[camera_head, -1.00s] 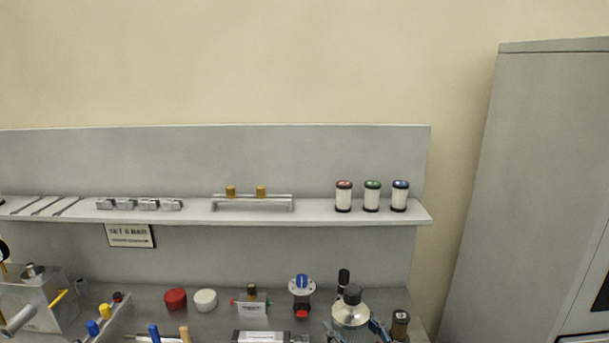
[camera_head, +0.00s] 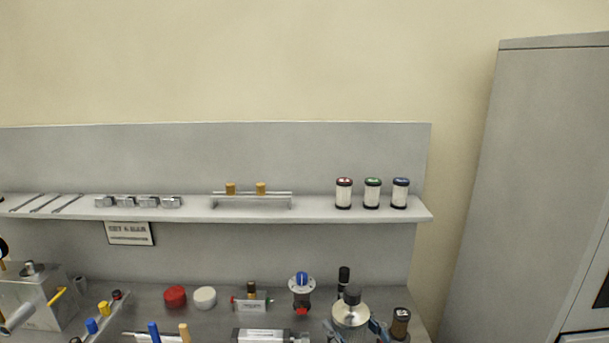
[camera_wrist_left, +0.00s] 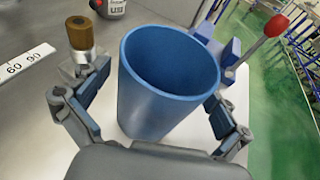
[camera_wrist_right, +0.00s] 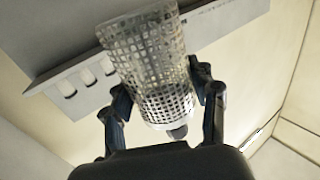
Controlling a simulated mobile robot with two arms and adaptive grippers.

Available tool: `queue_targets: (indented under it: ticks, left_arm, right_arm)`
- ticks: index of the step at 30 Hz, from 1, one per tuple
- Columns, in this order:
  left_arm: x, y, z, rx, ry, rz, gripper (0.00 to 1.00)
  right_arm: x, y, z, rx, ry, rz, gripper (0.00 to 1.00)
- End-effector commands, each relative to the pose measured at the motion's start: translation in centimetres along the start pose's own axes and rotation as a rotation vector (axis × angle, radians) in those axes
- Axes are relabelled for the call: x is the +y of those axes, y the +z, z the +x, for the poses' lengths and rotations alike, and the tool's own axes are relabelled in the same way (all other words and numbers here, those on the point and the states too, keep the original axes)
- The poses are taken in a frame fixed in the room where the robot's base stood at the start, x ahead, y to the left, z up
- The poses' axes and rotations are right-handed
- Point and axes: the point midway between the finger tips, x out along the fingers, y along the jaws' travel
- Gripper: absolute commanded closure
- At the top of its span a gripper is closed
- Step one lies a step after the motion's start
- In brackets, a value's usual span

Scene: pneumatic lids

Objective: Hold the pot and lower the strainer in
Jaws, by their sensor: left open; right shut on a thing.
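A blue, open-topped pot (camera_wrist_left: 155,105) stands between the fingers of my left gripper (camera_wrist_left: 158,84) in the left wrist view. The gripper is open, one finger on each side of the pot. The inside I can see looks empty. My right gripper (camera_wrist_right: 166,92) is shut on the strainer (camera_wrist_right: 150,55), a metal mesh cylinder with a dark knob at one end. In the head view, the strainer's pale round top and dark knob (camera_head: 351,294) show between the right gripper's fingers (camera_head: 353,328). The pot and left gripper do not show in the head view.
A brown-capped fitting (camera_wrist_left: 82,38) stands close left of the pot, and a red-knobbed lever (camera_wrist_left: 275,27) rises at its right. A dark bottle (camera_head: 400,323) is right of the strainer. A red cap (camera_head: 175,296) and white cap (camera_head: 205,297) sit on the bench. A shelf (camera_head: 315,209) runs above.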

Motion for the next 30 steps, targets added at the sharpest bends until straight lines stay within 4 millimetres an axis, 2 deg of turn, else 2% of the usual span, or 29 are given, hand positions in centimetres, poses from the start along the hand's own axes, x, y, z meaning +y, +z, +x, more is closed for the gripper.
queue_targets:
  ticks: [3, 10, 30]
  left_arm:
    - [0.02, 0.04, -0.01, 0.000, 0.000, 0.000, 0.02]
    - [0.01, 0.02, -0.01, 0.000, 0.000, -0.001, 0.49]
    - [-0.07, -0.35, 0.06, 0.002, -0.001, -0.002, 0.50]
  right_arm:
    - [0.00, -0.08, 0.00, 0.001, 0.000, 0.000, 0.74]
    - [0.00, -0.08, 0.00, 0.001, 0.000, 0.000, 0.74]
    - [0.00, 0.32, 0.00, 0.001, 0.000, 0.000, 0.74]
